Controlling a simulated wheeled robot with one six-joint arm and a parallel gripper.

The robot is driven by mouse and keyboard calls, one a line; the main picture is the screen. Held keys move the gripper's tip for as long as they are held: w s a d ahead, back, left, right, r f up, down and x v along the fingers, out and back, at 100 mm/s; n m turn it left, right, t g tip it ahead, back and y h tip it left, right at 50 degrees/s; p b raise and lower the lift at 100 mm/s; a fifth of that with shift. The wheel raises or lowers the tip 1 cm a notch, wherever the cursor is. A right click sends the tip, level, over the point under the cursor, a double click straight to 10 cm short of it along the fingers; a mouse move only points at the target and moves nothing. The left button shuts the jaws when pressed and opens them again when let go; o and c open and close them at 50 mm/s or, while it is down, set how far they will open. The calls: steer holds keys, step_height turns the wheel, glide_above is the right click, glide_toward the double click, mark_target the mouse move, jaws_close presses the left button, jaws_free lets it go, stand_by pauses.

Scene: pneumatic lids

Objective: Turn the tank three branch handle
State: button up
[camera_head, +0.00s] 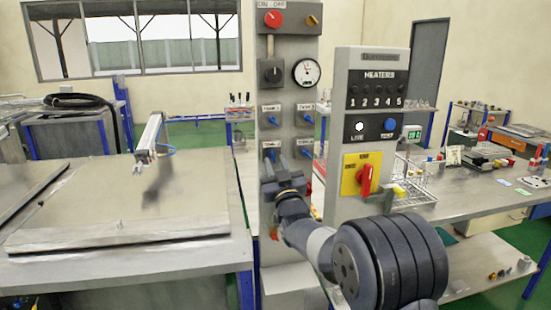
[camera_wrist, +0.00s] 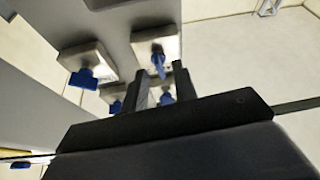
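The grey panel (camera_head: 289,80) carries blue branch handles in two rows, with labels too small to read surely. The upper pair are a left handle (camera_head: 270,121) and a right handle (camera_head: 306,119). The lower pair are a left handle (camera_head: 271,154) and a right handle (camera_head: 306,152). My gripper (camera_head: 267,168) is at the panel, just below the lower left handle. In the wrist view its two dark fingers (camera_wrist: 162,88) stand apart, and a blue handle (camera_wrist: 166,97) shows in the gap. I cannot tell whether they touch it. Other blue handles (camera_wrist: 83,78) (camera_wrist: 158,62) show nearby.
A heater panel (camera_head: 375,120) with a red switch (camera_head: 366,180) stands close right of my arm. A red knob (camera_head: 273,18), a black knob (camera_head: 271,72) and a gauge (camera_head: 306,72) sit higher on the grey panel. A metal lid (camera_head: 120,235) lies at left.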

steer(key=shift+w+a+r, duration=0.1)
steer(key=shift+w+r, duration=0.05)
steer(key=shift+w, duration=0.25)
jaws_close()
